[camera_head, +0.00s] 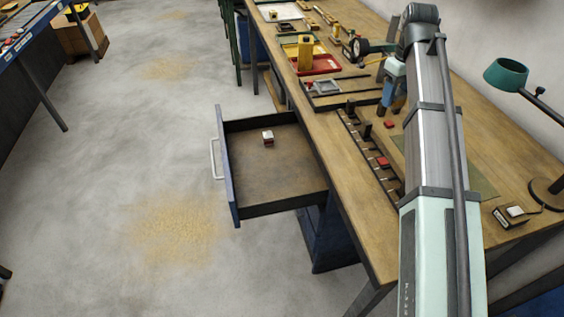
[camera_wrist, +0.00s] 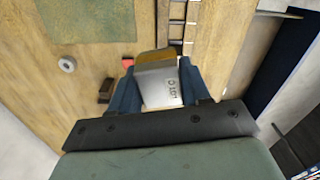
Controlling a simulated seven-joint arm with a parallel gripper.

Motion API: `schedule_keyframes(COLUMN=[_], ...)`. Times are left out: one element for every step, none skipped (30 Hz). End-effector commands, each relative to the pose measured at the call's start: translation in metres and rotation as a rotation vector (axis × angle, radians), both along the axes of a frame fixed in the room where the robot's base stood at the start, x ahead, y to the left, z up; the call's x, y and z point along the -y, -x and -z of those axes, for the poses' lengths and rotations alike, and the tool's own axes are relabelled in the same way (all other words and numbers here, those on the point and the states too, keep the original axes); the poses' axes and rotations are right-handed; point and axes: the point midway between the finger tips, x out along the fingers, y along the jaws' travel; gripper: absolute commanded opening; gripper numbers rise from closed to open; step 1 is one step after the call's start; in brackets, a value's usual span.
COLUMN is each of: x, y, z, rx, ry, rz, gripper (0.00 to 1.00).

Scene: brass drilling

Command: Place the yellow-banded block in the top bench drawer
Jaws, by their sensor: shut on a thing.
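My gripper (camera_wrist: 159,88) is shut on a silver-grey block (camera_wrist: 163,78) with a yellow-brown band (camera_wrist: 156,55) at its far end and dark lettering on its face. The blue fingers press on its two sides. In the head view my gripper (camera_head: 391,96) is over the bench, to the right of and beyond the drawer, and I cannot make out the block clearly there. The bench drawer (camera_head: 282,179) is pulled well out from the bench front.
The wooden bench (camera_head: 355,205) carries a slotted rack (camera_head: 372,160) along its front edge, a red tray (camera_head: 322,66) and a dark-framed tray (camera_head: 345,97). A green lamp (camera_head: 506,75) stands at the right. Most of the drawer floor is clear.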

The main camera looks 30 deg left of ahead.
Motion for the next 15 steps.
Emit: schedule_keyframes(x=[-0.017,-0.026,-0.037,-0.046,-0.055,-0.066,-0.075,-0.083,-0.095,-0.103,-0.111,-0.122,-0.130,-0.138,-0.149], y=[0.005,0.009,0.013,0.017,0.020,0.025,0.029,0.033,0.039,0.043,0.047,0.053,0.058,0.063,0.069], z=[-0.001,-0.001,-0.001,-0.001,-0.001,-0.001,-0.001,-0.001,-0.001,-0.001,-0.001,-0.001,-0.001,-0.001,-0.001], rx=[0.000,0.000,0.000,0.001,0.000,0.000,0.000,0.001,0.001,0.001,0.001,0.001,0.001,0.001,0.001], ry=[0.000,0.000,0.000,-0.001,0.000,0.000,0.000,-0.001,-0.001,-0.001,-0.001,-0.001,-0.001,-0.001,-0.001], rz=[-0.014,-0.020,-0.029,-0.034,-0.040,-0.048,-0.055,-0.060,-0.068,-0.074,-0.081,-0.088,-0.094,-0.100,-0.109], gripper=[0.00,0.00,0.00,0.00,0.00,0.00,0.00,0.00,0.00,0.00,0.00,0.00,0.00,0.00,0.00])
